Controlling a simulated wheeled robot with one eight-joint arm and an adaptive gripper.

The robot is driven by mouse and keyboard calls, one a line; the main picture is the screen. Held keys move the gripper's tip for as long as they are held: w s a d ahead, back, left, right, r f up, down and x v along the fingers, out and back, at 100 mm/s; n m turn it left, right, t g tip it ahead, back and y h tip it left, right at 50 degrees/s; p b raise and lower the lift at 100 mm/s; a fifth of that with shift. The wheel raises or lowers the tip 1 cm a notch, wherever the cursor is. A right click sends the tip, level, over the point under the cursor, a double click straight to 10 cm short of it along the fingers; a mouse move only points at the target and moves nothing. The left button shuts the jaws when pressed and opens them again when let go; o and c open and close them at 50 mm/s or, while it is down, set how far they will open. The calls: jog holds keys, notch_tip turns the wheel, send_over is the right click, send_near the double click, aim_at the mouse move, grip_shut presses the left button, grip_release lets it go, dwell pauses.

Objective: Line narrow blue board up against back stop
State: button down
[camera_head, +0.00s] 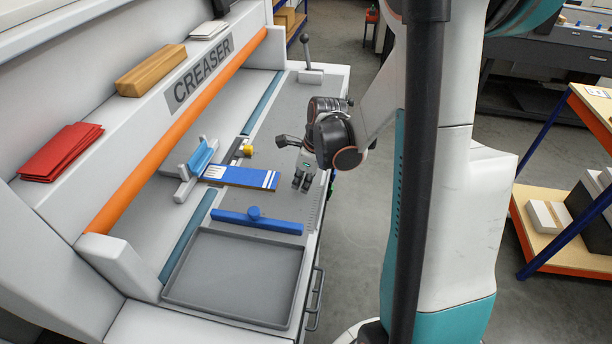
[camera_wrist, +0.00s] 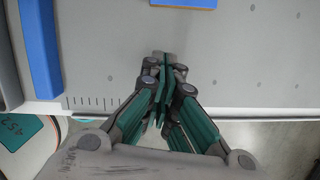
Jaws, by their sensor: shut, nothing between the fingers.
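A narrow blue board (camera_head: 240,177) with white stripes at its right end lies flat on the grey creaser bed. Its left end is close to a pale stop-like bracket (camera_head: 184,190) with a light-blue part; I cannot tell whether they touch. The board's near end (camera_wrist: 185,3) shows at the top of the wrist view. My gripper (camera_head: 302,181) is shut and empty, pointing down near the bed's right edge, just right of the board's striped end. Its closed fingers (camera_wrist: 162,80) are apart from the board in the wrist view.
A blue bar with a round knob (camera_head: 257,220) lies in front of the board, and shows at left in the wrist view (camera_wrist: 38,50). A grey tray (camera_head: 232,276) is nearer. An orange roller (camera_head: 150,175) runs along the left.

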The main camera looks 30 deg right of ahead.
aim_at(281, 187)
jog(key=w+a, duration=0.1)
jog(key=w+a+f, duration=0.1)
jog(key=shift+w+b, duration=0.35)
jog(key=shift+w+a, duration=0.25)
jog(key=shift+w, duration=0.1)
jog(key=shift+r, duration=0.1)
jog(key=shift+w+a, duration=0.5)
jog(key=shift+w, duration=0.2)
